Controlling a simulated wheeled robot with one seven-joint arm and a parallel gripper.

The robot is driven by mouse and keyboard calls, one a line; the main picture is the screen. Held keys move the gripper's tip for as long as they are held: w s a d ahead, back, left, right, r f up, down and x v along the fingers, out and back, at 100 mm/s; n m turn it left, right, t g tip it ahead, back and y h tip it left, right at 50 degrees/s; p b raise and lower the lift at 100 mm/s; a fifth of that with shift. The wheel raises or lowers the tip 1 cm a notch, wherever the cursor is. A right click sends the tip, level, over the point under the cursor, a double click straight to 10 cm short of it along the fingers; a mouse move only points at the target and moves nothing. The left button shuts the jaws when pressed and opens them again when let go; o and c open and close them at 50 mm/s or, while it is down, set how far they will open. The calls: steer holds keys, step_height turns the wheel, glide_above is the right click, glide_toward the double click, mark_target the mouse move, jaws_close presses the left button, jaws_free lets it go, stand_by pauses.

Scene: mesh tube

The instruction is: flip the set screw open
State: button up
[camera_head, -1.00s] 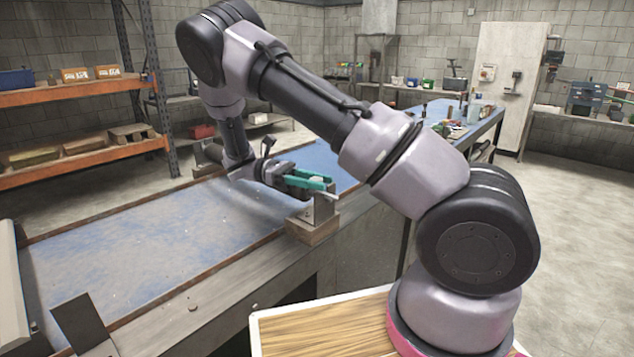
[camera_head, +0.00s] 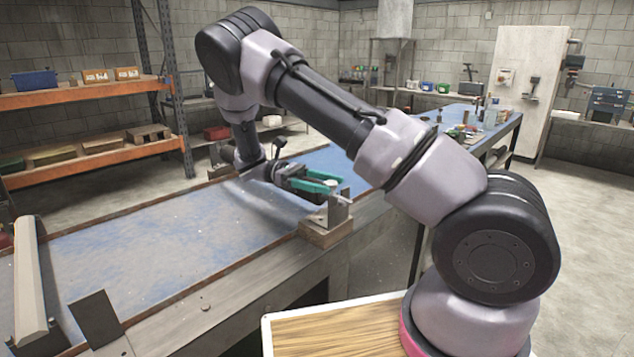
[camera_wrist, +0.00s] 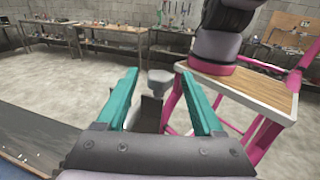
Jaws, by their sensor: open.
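My gripper (camera_head: 330,185) has two green fingers, spread apart, and sits just left of a thin upright metal bracket (camera_head: 341,212). The bracket stands on a block (camera_head: 325,232) at the near edge of the blue-topped table. A small light-grey piece, apparently the set screw (camera_head: 331,183), shows at the fingertips. In the wrist view a grey round-headed piece (camera_wrist: 160,77) lies between the fingertips of my gripper (camera_wrist: 159,74), with a dark upright plate (camera_wrist: 151,112) below it. Whether either finger touches the piece cannot be told.
The long blue table (camera_head: 150,240) has bare room to the left. A dark upright plate (camera_head: 96,318) stands at its near-left edge, beside a long beige bar (camera_head: 30,285). Bottles and small items (camera_head: 480,115) stand at the far end. An orange shelf rack (camera_head: 80,95) is at the left.

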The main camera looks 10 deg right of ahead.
steer(key=v, duration=0.6)
steer(key=shift+d+r, duration=0.25)
steer(key=s+d+r+m+t+y, duration=0.2)
steer(key=s+d+r+t+y, duration=0.35)
steer(key=d+r+y, duration=0.55)
steer(key=s+r+m+t+y, duration=0.4)
steer(key=s+r+m+t, duration=0.7)
steer(key=t, duration=0.2)
steer(key=shift+s+d+r+m+t, duration=0.15)
steer(key=shift+d+r+m+t, duration=0.15)
steer(key=shift+d+m+t, duration=0.1)
